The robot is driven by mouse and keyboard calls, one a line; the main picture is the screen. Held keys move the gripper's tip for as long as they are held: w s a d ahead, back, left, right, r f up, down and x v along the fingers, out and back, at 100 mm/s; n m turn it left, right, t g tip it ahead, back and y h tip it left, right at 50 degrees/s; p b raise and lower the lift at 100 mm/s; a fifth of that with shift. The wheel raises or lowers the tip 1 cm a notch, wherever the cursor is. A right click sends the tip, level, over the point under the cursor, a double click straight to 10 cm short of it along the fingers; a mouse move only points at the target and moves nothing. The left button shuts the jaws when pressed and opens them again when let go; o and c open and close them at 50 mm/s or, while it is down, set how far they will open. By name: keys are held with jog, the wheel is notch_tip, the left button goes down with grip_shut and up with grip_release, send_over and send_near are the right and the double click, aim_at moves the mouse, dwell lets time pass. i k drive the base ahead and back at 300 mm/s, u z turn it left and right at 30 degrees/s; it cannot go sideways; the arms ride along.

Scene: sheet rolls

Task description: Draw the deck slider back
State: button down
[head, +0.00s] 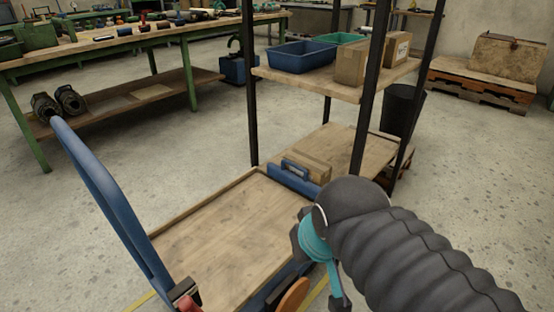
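A blue crosspiece with a raised grip (293,177), which looks like the deck slider, lies across the far right end of a cart's wooden deck (215,235). Its near right end runs behind my arm, so that part is hidden. My gripper (338,290) hangs below the teal wrist joint, at the near right side of the deck and nearer to me than the slider. It looks apart from the slider. Only a dark part of it shows, so I cannot tell whether its fingers are open or shut.
The cart's blue push handle (110,200) rises at the left. A black-post shelf rack (308,84) with bins and cartons stands just behind the deck. A green workbench (130,40) is at the back left. The deck's wooden surface is bare; open floor lies left.

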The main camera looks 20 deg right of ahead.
aim_at(306, 187)
jog(key=u, duration=0.1)
jog(key=k, duration=1)
jog(key=z, duration=0.85)
jog(key=i, duration=1.35)
jog(key=u, duration=0.65)
